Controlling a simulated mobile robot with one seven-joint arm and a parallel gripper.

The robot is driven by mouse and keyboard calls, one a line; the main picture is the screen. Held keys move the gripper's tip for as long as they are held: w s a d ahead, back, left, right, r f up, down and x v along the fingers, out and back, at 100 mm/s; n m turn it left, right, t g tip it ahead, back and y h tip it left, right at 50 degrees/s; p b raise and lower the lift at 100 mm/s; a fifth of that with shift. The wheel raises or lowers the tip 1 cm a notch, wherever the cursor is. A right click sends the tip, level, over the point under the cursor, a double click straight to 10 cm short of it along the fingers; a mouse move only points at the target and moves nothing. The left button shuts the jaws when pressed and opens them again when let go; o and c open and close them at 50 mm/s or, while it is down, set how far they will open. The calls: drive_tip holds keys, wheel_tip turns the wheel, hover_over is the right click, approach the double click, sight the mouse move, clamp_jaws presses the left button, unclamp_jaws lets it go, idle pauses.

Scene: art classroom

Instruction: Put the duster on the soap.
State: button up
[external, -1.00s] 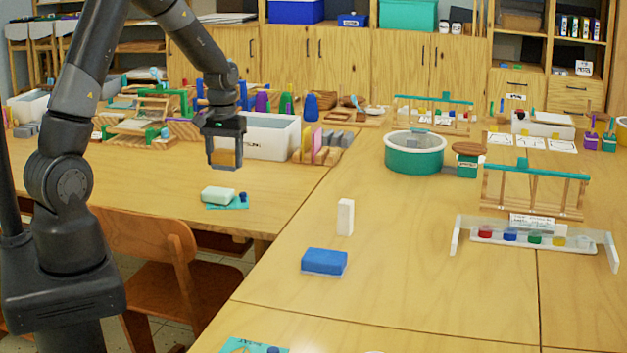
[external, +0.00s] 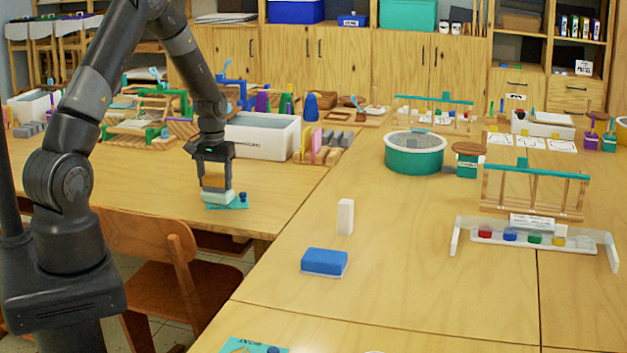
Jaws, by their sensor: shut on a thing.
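The soap (external: 218,197) is a pale green-white block on a teal card (external: 240,203) near the front edge of the left table. My gripper (external: 215,186) is right above it, pointing down, shut on a small brown block, which I take to be the duster (external: 214,183). The fingers hide part of the duster. Its underside is at the top of the soap; I cannot tell whether they touch or a small gap is left.
A white bin (external: 262,137) stands behind my gripper, with wooden racks to its left. A blue block with a pale base (external: 324,261) and an upright white block (external: 345,217) stand on the right table. A chair (external: 160,250) is below the table edge.

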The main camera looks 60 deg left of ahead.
drive_tip(key=o, duration=1)
drive_tip(key=shift+f, duration=0.1)
